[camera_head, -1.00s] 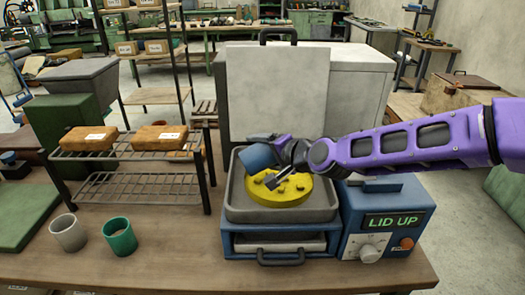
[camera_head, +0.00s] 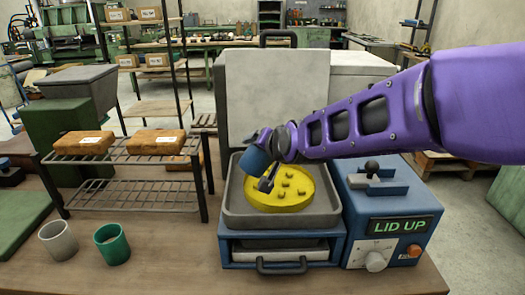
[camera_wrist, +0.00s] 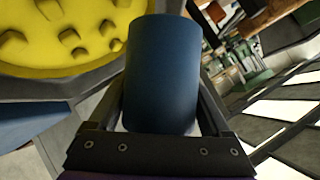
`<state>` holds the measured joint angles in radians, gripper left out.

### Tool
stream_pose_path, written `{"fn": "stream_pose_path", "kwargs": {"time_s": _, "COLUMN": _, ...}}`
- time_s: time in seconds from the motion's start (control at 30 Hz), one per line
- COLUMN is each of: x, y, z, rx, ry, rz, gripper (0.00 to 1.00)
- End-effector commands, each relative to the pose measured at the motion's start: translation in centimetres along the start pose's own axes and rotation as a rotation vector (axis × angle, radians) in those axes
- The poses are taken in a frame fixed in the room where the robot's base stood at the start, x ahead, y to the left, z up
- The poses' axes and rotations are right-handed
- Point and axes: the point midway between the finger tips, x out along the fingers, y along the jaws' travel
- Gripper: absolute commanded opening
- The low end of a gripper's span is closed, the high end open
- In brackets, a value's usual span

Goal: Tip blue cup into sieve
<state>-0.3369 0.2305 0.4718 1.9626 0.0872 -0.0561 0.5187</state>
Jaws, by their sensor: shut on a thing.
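The blue cup (camera_head: 256,166) is held tilted by my gripper (camera_head: 268,182) above the left part of the yellow sieve. In the wrist view the blue cup (camera_wrist: 163,75) sits between the two fingers of my gripper (camera_wrist: 163,105), which are shut on it. The cup's inside is hidden in both views. The yellow sieve (camera_head: 282,203) is a round disc with several raised lumps, lying in the grey tray of the machine. The sieve also shows at the upper left of the wrist view (camera_wrist: 50,65).
The grey tray (camera_head: 325,213) belongs to a blue machine with its lid (camera_head: 275,95) raised. A control box (camera_head: 385,225) reading "LID UP" stands at its right. A grey cup (camera_head: 58,240) and a green cup (camera_head: 112,244) stand front left. A wire rack (camera_head: 140,190) holds orange-brown blocks.

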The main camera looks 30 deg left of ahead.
Motion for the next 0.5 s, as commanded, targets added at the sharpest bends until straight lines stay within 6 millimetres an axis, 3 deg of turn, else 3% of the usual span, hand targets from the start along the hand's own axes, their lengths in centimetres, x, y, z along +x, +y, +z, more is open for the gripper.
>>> {"fn": "stream_pose_path", "kwargs": {"time_s": 0.5, "x": -0.49, "y": -0.67, "z": -0.62, "rx": -0.112, "ry": 0.036, "rz": 0.052, "gripper": 0.24}}
